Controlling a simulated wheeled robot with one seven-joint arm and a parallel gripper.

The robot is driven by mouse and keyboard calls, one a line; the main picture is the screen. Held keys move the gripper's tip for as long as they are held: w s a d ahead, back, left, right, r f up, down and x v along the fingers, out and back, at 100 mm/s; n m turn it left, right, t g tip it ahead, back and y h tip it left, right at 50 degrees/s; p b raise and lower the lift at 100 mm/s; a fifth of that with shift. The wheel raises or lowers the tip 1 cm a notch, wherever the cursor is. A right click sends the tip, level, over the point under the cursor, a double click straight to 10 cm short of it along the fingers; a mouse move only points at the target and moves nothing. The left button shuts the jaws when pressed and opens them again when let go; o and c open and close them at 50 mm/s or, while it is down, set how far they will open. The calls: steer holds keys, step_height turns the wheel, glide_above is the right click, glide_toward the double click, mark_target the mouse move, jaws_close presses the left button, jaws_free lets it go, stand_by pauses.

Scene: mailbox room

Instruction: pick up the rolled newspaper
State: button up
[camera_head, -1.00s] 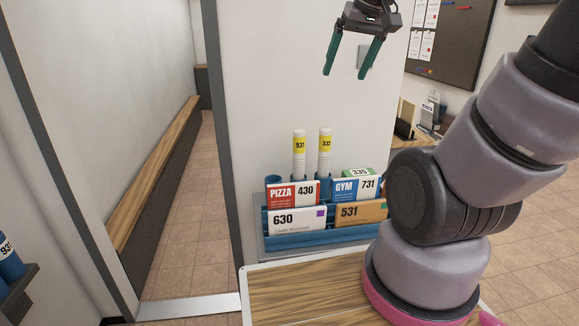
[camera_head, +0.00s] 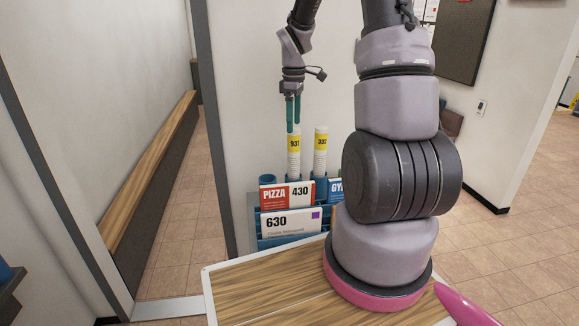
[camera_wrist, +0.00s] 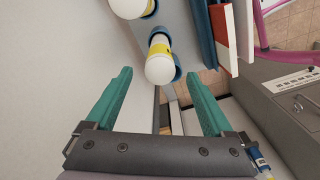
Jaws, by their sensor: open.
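Two rolled newspapers, white with yellow bands, stand upright in blue holders on the wall rack (camera_head: 266,225). The left roll (camera_head: 294,160) reads 931 and the right roll (camera_head: 320,150) appears to read 332. My gripper (camera_head: 293,128), with green fingers pointing down, is at the top of the 931 roll in the head view. In the wrist view the fingers are spread wide, and a roll's white end (camera_wrist: 160,70) shows between and just beyond the fingertips. The other roll (camera_wrist: 128,6) is at the top edge. I cannot tell whether a finger touches either roll.
A PIZZA 430 card (camera_head: 286,195) and a 630 envelope (camera_head: 290,222) stand in the rack below the rolls. A wooden counter (camera_head: 265,290) is in front. The wall is close behind the rack; an open corridor floor (camera_head: 182,240) lies left.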

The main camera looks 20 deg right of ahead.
mark_target(294, 148)
step_height(294, 148, down, 10)
steer(key=shift+r, duration=0.1)
jaws_close()
stand_by(0.5)
